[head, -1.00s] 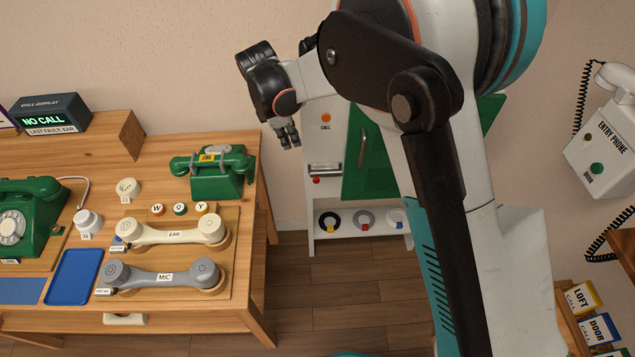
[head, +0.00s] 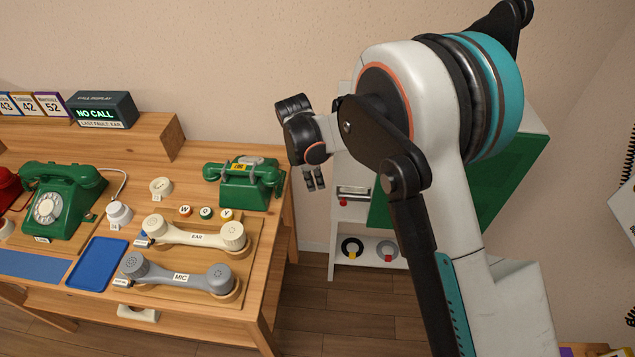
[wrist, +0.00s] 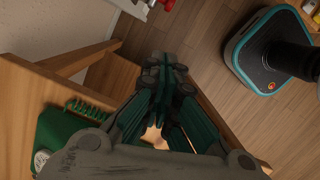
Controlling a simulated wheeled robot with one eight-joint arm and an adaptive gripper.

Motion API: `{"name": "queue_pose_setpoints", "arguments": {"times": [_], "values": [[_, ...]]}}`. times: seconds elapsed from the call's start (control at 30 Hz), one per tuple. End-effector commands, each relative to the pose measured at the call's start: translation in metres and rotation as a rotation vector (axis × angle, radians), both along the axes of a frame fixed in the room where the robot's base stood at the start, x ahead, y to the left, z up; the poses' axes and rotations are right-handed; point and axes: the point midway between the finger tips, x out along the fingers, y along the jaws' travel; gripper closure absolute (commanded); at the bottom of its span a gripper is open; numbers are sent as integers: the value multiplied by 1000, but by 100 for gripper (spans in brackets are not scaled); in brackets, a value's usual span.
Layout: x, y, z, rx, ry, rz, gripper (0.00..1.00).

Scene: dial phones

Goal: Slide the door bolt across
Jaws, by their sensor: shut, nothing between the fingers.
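In the head view, a silver bar fitting with a red knob (head: 353,192) sits on the white cabinet (head: 345,212), left of its green door (head: 379,212). It looks like the bolt, but I cannot tell how far across it is. My gripper (head: 314,184) is shut and empty, pointing down just left of this fitting and apart from it in the picture. My arm hides much of the green door. In the wrist view my gripper (wrist: 158,95) points over the floor beside the desk, and a red and metallic part (wrist: 140,8) shows at the top edge.
The wooden desk (head: 200,310) is left of my gripper, with a green phone (head: 250,185) near its right edge. Handsets, a blue tray (head: 97,262) and a dial phone (head: 60,205) stand on it. Floor (head: 320,315) is clear between desk and cabinet.

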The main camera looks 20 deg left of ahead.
Motion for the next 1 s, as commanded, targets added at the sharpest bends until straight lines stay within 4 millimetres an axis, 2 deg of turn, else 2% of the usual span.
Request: {"name": "queue_pose_setpoints", "arguments": {"times": [0.03,0.33,0.6,1.0], "values": [[1,-2,-14,0,0,-1,100],[7,-12,-71,0,0,-2,100],[21,-38,-82,0,0,-2,100],[23,-43,-83,0,0,-1,100]]}}
